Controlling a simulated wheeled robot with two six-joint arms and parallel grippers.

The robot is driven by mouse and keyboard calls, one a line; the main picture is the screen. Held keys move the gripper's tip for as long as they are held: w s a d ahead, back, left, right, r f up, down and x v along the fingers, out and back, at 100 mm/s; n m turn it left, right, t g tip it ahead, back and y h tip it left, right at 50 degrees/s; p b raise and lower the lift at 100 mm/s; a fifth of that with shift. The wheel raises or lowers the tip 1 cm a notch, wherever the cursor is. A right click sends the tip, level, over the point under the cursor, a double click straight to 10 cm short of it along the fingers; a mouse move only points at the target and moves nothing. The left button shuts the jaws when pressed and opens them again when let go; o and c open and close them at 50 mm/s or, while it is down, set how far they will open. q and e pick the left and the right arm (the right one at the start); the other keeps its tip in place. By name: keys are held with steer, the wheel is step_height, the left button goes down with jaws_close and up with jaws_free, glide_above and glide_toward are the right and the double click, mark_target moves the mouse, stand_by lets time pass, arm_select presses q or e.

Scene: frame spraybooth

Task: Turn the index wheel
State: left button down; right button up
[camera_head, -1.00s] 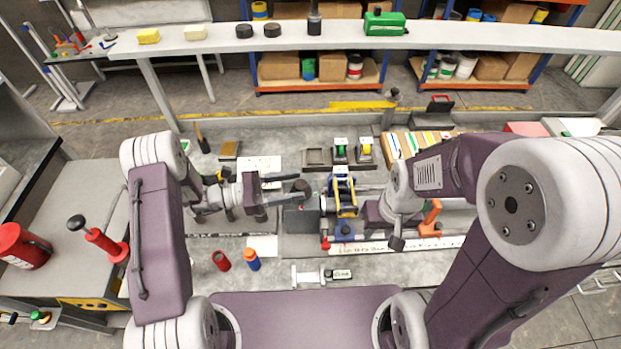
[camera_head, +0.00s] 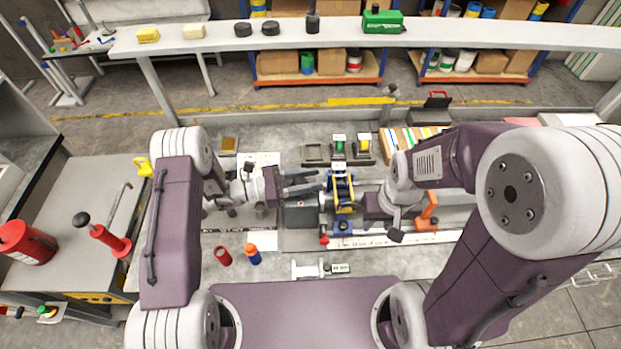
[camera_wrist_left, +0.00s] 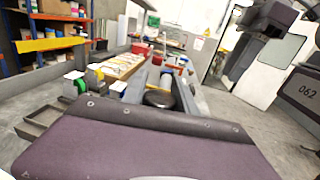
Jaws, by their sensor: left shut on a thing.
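A dark round wheel (camera_wrist_left: 158,98) shows in the left wrist view between my left fingers; I take it to be the index wheel. In the head view it is mostly hidden by the fingers, above a grey box (camera_head: 300,213) of the bench fixture. My left gripper (camera_head: 318,180) points right over that box, its two fingers shut on the wheel. A blue and yellow fixture part (camera_head: 342,190) stands just right of the fingertips. My right gripper (camera_head: 362,200) is right of that part. Its fingers are hard to make out, so its opening is unclear.
A red cylinder (camera_head: 223,256) and a blue and orange bottle (camera_head: 252,254) stand in front of the left gripper. Small trays (camera_head: 316,155) and spools (camera_head: 338,145) are behind the fixture. A long white shelf (camera_head: 400,36) spans the back.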

arm_select(q)
steer(key=shift+t, duration=0.3)
steer(key=n+t, duration=0.1)
steer(key=n+t+y, duration=0.1)
steer(key=t, duration=0.1)
steer(key=shift+w+n+t, duration=0.3)
steer(key=shift+n, duration=0.1)
steer(key=shift+w+a+n+t+y, duration=0.2)
steer(key=shift+n+t+y, duration=0.65)
steer(key=shift+t, duration=0.35)
steer(key=shift+w+a+n+t+y, duration=0.1)
steer(key=shift+w+n+t+y, duration=0.1)
steer(key=shift+n+t+y, duration=0.75)
steer(key=shift+t, duration=0.35)
steer(key=c, duration=1)
jaws_free()
steer(key=shift+a, duration=0.1)
